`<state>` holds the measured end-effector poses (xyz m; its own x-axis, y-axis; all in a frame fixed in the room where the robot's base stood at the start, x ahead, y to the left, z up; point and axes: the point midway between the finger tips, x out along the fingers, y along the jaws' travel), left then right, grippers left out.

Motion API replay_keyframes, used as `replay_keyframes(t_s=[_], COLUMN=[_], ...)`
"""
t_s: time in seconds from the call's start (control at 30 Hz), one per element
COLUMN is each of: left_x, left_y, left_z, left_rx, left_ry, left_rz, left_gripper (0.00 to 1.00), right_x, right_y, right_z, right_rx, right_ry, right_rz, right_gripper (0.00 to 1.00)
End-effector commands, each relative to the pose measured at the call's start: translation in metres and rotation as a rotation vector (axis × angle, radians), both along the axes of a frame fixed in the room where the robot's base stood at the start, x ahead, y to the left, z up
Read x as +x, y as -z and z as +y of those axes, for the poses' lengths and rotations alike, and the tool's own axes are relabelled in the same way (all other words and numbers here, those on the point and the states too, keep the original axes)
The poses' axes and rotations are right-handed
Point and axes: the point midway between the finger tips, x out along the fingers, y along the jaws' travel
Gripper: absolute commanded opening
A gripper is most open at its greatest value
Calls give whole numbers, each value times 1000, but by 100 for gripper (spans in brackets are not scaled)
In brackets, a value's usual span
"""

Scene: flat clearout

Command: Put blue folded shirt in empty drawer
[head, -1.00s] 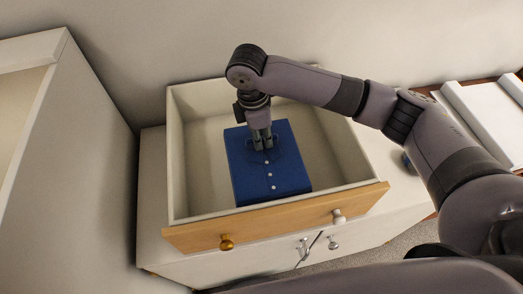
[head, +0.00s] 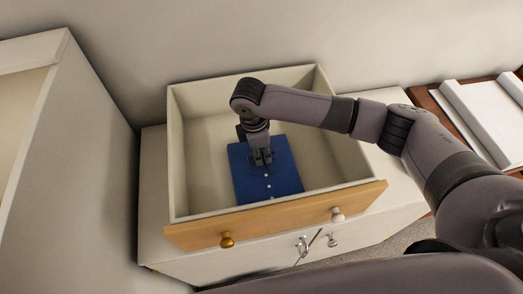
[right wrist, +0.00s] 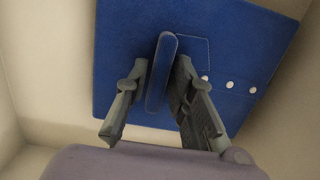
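The blue folded shirt (head: 262,184), with a row of white buttons, lies flat inside the open drawer (head: 195,207). The drawer has pale walls and a wooden front. My right gripper (head: 261,158) points down over the shirt, within the drawer walls. In the right wrist view its fingers (right wrist: 161,85) close on a raised blue ridge of the shirt (right wrist: 125,40) from both sides. Whether the shirt touches the drawer floor is hard to tell. Nothing else shows in the drawer. My left gripper is not in view.
The drawer front carries a gold knob (head: 227,240) and a silver knob (head: 337,214). A tall pale cabinet (head: 85,150) stands at the left. White items (head: 480,115) lie on a brown surface at the right. A wall rises behind.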

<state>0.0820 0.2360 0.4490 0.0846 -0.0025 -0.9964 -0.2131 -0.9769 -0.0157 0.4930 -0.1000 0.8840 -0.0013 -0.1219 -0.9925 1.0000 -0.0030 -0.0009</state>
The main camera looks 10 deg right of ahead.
Motion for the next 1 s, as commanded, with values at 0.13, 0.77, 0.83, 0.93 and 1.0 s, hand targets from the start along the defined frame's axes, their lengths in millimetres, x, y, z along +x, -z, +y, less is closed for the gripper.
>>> replay_keyframes(t_s=[0.13, 0.77, 0.83, 0.93, 1.0], left_x=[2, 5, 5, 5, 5], left_y=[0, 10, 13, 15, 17], left_z=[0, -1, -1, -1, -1], left_rx=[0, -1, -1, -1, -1], left_ry=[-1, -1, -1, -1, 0], left_rz=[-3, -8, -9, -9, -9], left_gripper=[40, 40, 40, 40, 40], right_x=[0, 1, 1, 1, 1], right_y=[0, -52, -67, -87, -99], right_z=[0, 7, 10, 12, 13], right_rx=[0, 3, 3, 3, 2], right_ry=[0, -2, -2, -1, 0], right_rz=[0, -6, -4, -3, -3], right_gripper=[34, 34, 34, 34, 34])
